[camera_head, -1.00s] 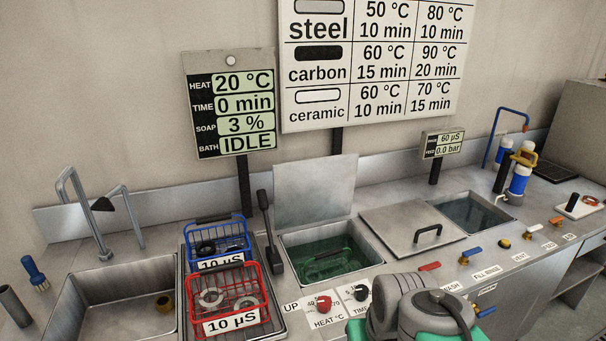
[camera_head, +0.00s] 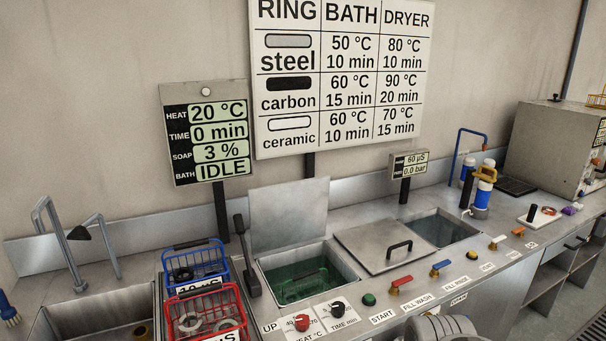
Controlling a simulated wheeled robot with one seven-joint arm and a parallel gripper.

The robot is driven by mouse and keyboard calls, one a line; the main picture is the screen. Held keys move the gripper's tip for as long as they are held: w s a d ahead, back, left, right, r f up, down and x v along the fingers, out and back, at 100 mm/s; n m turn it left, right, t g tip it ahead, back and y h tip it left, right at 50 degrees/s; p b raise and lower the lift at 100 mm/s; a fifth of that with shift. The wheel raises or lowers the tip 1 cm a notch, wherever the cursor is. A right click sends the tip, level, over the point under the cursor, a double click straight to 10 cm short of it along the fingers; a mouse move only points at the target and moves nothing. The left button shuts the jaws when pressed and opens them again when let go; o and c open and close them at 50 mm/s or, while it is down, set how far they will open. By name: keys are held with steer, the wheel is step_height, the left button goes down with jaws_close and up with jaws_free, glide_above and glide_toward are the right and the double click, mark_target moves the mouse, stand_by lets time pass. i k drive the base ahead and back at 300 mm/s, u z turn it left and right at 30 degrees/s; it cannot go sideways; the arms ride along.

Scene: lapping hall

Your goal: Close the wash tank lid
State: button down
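The wash tank (camera_head: 268,289) is an open steel basin with green liquid in the middle of the counter. A dark-handled basket (camera_head: 305,285) appears to sit in the liquid. A plain steel lid (camera_head: 289,213) stands upright at the tank's back edge, so the tank is uncovered. A second steel lid (camera_head: 372,250) with a black bar handle lies flat to the right, beside an open water-filled basin (camera_head: 445,229). A grey part of my arm shows at the bottom edge. My gripper's fingers are not in view.
Blue (camera_head: 197,262) and red (camera_head: 208,312) wire baskets stand left of the tank, with a dark upright lever (camera_head: 245,252) between. Knobs, a green button (camera_head: 369,299) and coloured valve handles line the front. The display (camera_head: 208,134) reads IDLE.

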mark_target(282, 215)
steer(key=u, duration=0.05)
steer(key=i, duration=0.95)
steer(key=u, duration=0.85)
